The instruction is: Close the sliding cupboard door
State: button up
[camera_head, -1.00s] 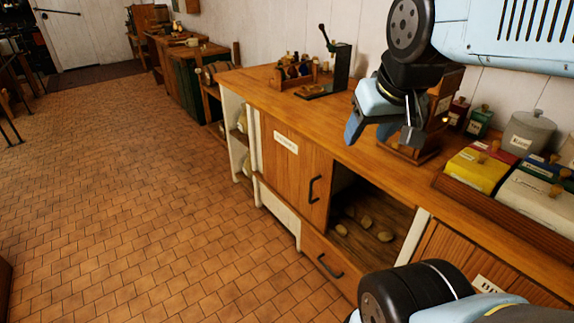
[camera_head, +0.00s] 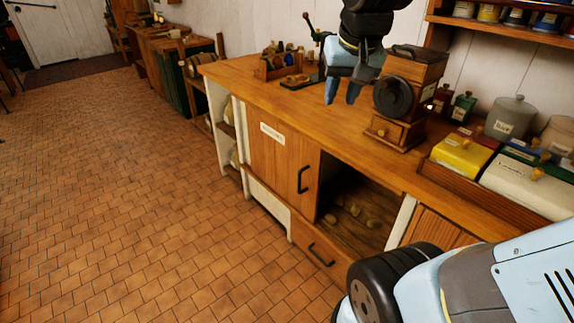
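The wooden sliding cupboard door (camera_head: 272,168), with a white label and a black handle (camera_head: 302,180), stands at the left of the cupboard front below the counter. To its right the cupboard opening (camera_head: 370,195) is uncovered, and several potatoes (camera_head: 352,211) lie inside. My gripper (camera_head: 341,96) is above the countertop, beyond and above the door, pointing down. Its two fingers are apart with nothing between them. It touches neither the door nor the handle.
A wooden coffee grinder (camera_head: 397,134) stands on the counter just right of my gripper. Yellow and white boxes (camera_head: 460,155) and canisters stand farther right. A wooden rack (camera_head: 282,62) of small items is at the left. The tiled floor (camera_head: 130,190) before the cupboard is clear.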

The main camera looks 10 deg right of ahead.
jog(key=w+m, duration=0.1)
jog(key=w, duration=0.3)
jog(key=w+f+m+g, duration=0.1)
jog(key=w, duration=0.4)
jog(key=w+g, duration=0.1)
jog(key=w, duration=0.4)
jog(key=shift+f+m+h, duration=0.4)
grip_shut()
jog(key=w+a+f+m+g+h, duration=0.2)
jog(key=w+f+m, duration=0.1)
jog(key=w+f, duration=0.85)
jog(key=w+a+f+m+g+h, duration=0.1)
jog(key=w+a+f+m, duration=0.1)
jog(key=w+f, duration=0.95)
jog(key=w+a+f+m+g+h, duration=0.15)
jog(key=w+f, duration=0.25)
jog(key=f, duration=0.4)
jog(key=w+a+f+m+h, duration=0.15)
jog(key=w+f, duration=0.25)
jog(key=f, duration=0.5)
jog(key=s+d+r+x, duration=0.1)
jog(key=s+x, duration=0.1)
jog(key=x, duration=1)
jog(key=shift+s+d+n, duration=0.2)
jog(key=shift+d+n, duration=0.1)
